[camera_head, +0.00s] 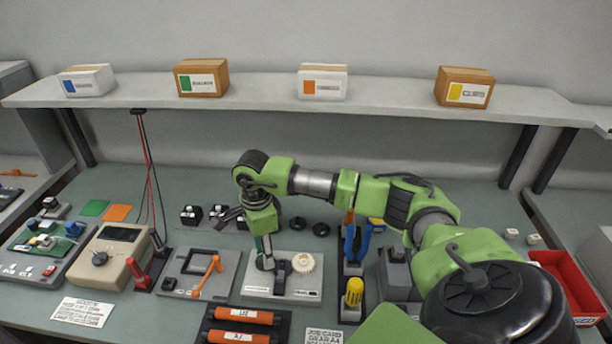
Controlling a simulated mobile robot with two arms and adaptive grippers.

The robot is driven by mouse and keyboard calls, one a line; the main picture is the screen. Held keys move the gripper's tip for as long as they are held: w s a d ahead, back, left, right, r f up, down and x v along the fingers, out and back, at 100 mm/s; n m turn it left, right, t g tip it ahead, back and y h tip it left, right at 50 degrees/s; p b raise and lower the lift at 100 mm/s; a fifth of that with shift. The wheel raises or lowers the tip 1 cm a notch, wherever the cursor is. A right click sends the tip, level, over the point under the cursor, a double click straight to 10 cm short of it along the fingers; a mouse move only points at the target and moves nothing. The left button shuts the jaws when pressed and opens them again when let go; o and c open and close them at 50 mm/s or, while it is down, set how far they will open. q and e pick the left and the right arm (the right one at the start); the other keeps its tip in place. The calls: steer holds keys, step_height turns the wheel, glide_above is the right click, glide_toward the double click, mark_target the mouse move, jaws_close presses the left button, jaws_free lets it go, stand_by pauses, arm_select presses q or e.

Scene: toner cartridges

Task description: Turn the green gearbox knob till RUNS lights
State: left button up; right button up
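A pale plate, likely the gearbox board (255,290), lies in the middle of the bench. It carries a cream gear wheel (303,263) and a black upright part (280,276). My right gripper (265,262) reaches in from the right and points down over the left part of this board. Its fingers are small and partly covered by the wrist, so its opening is unclear. No green knob can be told apart from my green arm parts; it may be hidden at the fingers. No lit RUNS sign can be made out. My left gripper is not in view.
Left of the board stand a grey fixture with an orange crank (207,277) and a beige meter (107,258). Orange rollers (240,316) lie in front. Blue-handled pliers (357,240) and a yellow-handled tool (354,292) stand close on the right. A red bin (565,285) is far right.

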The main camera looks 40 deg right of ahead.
steer(key=c, duration=0.9)
steer(key=m, duration=0.5)
steer(key=shift+p, duration=0.3)
steer(key=m, duration=0.5)
steer(key=shift+p, duration=0.3)
steer(key=m, duration=0.4)
steer(key=shift+p, duration=0.3)
steer(key=m+p, duration=0.1)
steer(key=m, duration=0.3)
steer(key=shift+r, duration=0.1)
steer(key=shift+m, duration=1.3)
steer(key=o, duration=0.9)
